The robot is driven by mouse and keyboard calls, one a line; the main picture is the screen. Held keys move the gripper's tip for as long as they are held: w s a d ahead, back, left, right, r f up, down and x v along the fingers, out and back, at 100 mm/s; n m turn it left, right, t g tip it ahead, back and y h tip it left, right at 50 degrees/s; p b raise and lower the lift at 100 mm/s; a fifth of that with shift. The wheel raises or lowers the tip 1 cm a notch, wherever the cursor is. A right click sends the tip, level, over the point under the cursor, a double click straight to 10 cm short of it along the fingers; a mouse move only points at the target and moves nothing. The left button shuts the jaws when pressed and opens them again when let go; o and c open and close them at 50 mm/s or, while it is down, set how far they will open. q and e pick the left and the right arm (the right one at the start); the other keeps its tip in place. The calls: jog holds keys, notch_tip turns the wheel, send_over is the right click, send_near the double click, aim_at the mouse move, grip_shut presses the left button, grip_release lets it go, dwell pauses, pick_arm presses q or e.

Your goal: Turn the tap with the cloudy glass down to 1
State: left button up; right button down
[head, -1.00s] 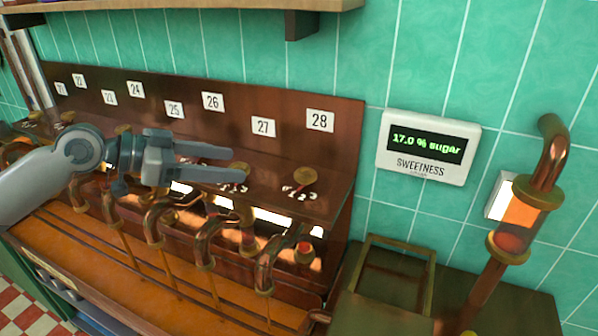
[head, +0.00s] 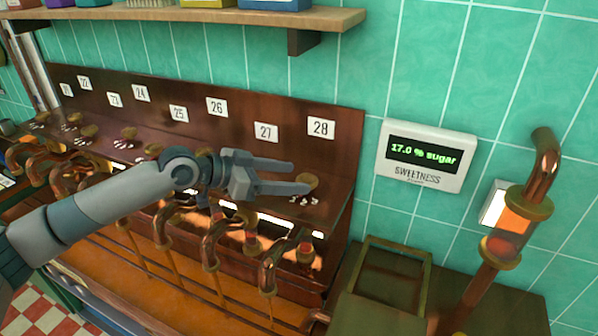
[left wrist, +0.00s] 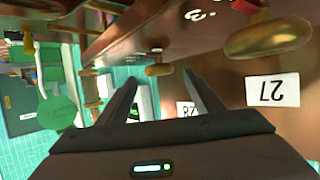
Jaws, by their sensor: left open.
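Several copper taps with curved spouts stand along a wooden rack, with thin streams below some. The tap spout (head: 270,262) at the right end is near number 28. Above it a round brass knob (head: 308,180) sits by small dial digits, too small to read. I cannot tell which tap has the cloudy glass. My left gripper (head: 300,175) is open and empty, its fingers pointing right at the knob under 28. In the left wrist view a brass knob (left wrist: 158,70) shows between the open fingertips, apart from them. Another brass knob (left wrist: 268,38) is near the upside-down label 27. My right gripper is out of view.
A sweetness display (head: 425,155) on the tiled wall reads 17.0 % sugar. A thick copper pipe (head: 540,175) with an orange glass section stands at the right. A wooden shelf (head: 200,14) runs above the rack. A brass frame (head: 398,250) stands right of the taps.

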aim_at(304, 179)
pick_arm(q)
jog(key=shift+p+x, duration=0.3)
jog(key=shift+x, duration=0.7)
jog(key=shift+w+d+f, duration=0.15)
jog(key=shift+w+d, duration=0.05)
jog(key=shift+d, duration=0.25)
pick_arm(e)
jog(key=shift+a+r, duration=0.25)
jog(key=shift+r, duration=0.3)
